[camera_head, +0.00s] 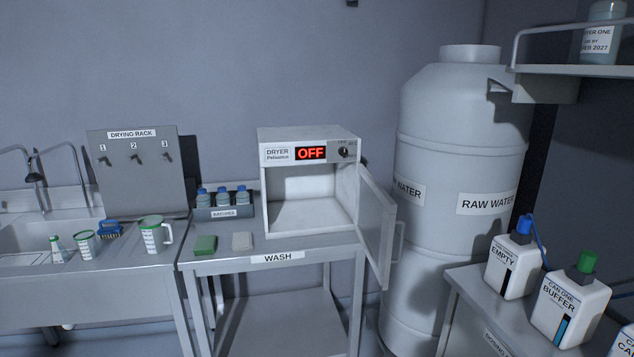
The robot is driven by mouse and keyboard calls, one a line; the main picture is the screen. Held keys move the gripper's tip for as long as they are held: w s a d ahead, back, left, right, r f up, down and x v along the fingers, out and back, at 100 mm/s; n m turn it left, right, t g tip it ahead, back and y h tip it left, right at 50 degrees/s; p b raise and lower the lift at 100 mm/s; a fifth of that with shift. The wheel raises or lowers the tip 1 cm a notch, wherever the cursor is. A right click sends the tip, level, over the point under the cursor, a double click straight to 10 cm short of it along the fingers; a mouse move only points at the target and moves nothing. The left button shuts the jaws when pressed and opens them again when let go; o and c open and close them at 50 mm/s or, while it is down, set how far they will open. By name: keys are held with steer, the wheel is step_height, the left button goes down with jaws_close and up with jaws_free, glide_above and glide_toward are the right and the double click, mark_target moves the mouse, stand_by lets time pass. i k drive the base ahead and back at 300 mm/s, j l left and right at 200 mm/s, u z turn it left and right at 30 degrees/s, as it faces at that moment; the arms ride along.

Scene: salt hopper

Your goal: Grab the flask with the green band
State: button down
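A small conical flask (57,250) with a green band near its top stands upright at the far left, on the metal counter beside the sink. To its right stand a beaker (86,245) with a green rim and a larger handled jug (153,237) with a green rim. The flask is small in the picture and its fine markings cannot be read. Nothing touches it that I can see. My gripper is not in view.
A blue brush (109,230) lies behind the beaker. The wash table (235,258) holds a green sponge (205,246), a pale block (242,241), blue-capped bottles (223,198) and an open, empty dryer (309,185). The dryer door (376,230) juts forward. A raw water tank (455,150) stands right.

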mark_target(58, 254)
steer(key=u, duration=1.8)
steer(key=i+j+u, duration=0.1)
steer(key=i+j, duration=0.25)
steer(key=i, duration=0.65)
steer(key=i+j+u, duration=0.15)
steer(key=i, duration=0.9)
steer(key=i+j+u, duration=0.1)
steer(key=i, duration=0.95)
steer(key=j, duration=0.1)
